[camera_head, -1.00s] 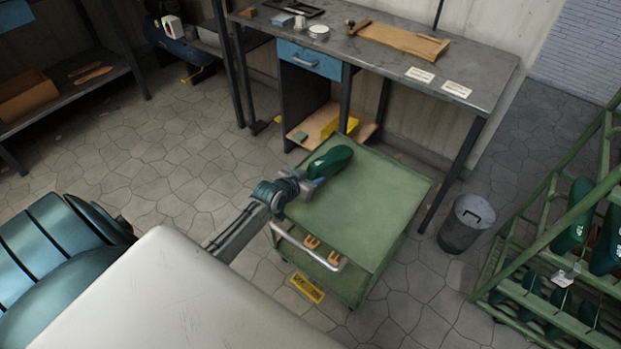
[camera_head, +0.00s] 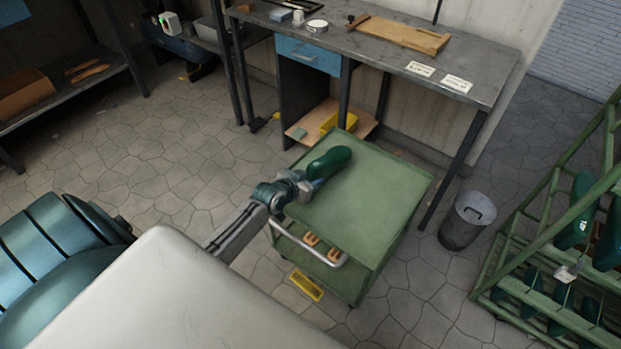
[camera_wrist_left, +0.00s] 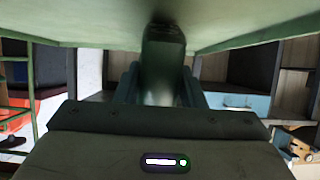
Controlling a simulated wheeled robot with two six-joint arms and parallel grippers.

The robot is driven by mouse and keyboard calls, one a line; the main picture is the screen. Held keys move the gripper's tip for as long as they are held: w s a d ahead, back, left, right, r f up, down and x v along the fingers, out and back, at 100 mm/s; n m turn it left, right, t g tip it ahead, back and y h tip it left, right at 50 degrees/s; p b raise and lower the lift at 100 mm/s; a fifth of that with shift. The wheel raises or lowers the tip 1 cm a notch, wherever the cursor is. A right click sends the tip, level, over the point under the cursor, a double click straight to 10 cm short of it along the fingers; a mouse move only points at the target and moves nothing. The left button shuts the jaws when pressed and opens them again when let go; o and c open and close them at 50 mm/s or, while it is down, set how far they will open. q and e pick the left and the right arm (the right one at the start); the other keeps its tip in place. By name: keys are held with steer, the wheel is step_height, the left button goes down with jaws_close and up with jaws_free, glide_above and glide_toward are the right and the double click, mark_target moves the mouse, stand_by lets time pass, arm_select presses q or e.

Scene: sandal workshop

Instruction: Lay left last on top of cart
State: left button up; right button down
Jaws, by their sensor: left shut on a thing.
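The left last is a dark green foot-shaped block (camera_head: 329,163) at the far left part of the cart's top. The green cart (camera_head: 365,205) has a flat top and a metal handle on its near side. My left gripper (camera_head: 307,185) is shut on the near end of the last, over the cart's left edge. In the left wrist view the last (camera_wrist_left: 163,75) stands between the two fingers (camera_wrist_left: 163,88), close to the green cart surface (camera_wrist_left: 90,25). I cannot tell whether the last touches the cart top. My right gripper is not in view.
A grey workbench (camera_head: 440,60) with a blue drawer (camera_head: 309,56) stands behind the cart. A metal bin (camera_head: 466,221) is right of the cart. A green rack (camera_head: 540,240) with several dark green lasts stands at the far right. Most of the cart top is bare.

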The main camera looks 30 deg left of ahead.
arm_select(q)
steer(key=shift+f, duration=0.2)
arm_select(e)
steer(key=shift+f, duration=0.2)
arm_select(q)
steer(key=o, duration=1.1)
steer(key=shift+c, duration=0.2)
steer(key=shift+s, duration=0.15)
steer(key=p+v, duration=0.1)
steer(key=v, duration=0.4)
steer(key=shift+s+r, duration=0.15)
steer(key=p+v, duration=0.1)
steer(key=v, duration=0.4)
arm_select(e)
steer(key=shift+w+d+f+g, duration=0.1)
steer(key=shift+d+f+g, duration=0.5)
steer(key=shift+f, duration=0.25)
